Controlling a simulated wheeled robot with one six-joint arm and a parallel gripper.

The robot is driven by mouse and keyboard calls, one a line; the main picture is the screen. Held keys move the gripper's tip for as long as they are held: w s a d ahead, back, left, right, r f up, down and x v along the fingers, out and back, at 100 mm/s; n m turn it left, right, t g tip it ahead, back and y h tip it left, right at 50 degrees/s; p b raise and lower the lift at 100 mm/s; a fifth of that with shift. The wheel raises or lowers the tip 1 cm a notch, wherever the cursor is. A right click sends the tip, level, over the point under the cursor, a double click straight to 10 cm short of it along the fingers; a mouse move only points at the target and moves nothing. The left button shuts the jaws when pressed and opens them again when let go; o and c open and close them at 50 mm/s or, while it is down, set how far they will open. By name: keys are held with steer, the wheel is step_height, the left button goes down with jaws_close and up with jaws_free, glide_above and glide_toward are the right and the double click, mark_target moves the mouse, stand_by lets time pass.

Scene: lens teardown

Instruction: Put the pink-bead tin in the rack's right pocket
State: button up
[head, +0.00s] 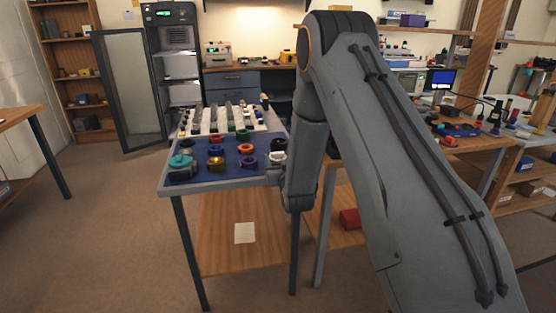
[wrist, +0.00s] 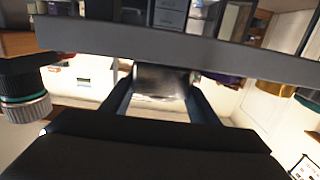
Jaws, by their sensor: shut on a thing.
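In the wrist view my gripper (wrist: 162,92) has its two dark fingers closed on a shiny, silvery round tin (wrist: 160,80). Only part of the tin's side shows, and no pink beads can be seen in it. In the head view my arm hides the gripper and the tin. I cannot make out a rack with a right pocket for sure. A pale slotted holder (head: 208,121) stands at the back of the table, but I cannot tell if it is the rack.
A table with a blue mat (head: 233,166) holds several coloured rings, among them a teal one (head: 180,161) and a gold one (head: 216,164). A grey edge (wrist: 180,45) crosses close to my gripper in the wrist view. A dark lens-like cylinder (wrist: 22,88) is at left.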

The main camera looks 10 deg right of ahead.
steer(key=shift+f, duration=0.1)
steer(key=o, duration=1)
steer(key=shift+o, duration=0.2)
steer(key=shift+s, duration=0.15)
steer(key=s+d+g, duration=0.1)
steer(key=s+g, duration=0.2)
steer(key=s, duration=0.5)
steer(key=s+d+g, duration=0.2)
steer(key=s+g, duration=0.1)
steer(key=s, duration=0.5)
steer(key=s+d+m+g, duration=0.1)
steer(key=s+g, duration=0.3)
steer(key=s, duration=0.4)
steer(key=shift+s+d+f+h+b, duration=0.2)
steer(key=shift+s+d+h+b, duration=0.15)
steer(key=shift+b, duration=0.1)
steer(key=s+r+g, duration=0.1)
steer(key=s+g, duration=0.1)
steer(key=s, duration=0.5)
steer(key=s+r+g, duration=0.1)
steer(key=s+g, duration=0.2)
steer(key=s, duration=0.4)
steer(key=s+r+g, duration=0.2)
steer(key=s, duration=0.5)
steer(key=shift+m, duration=0.3)
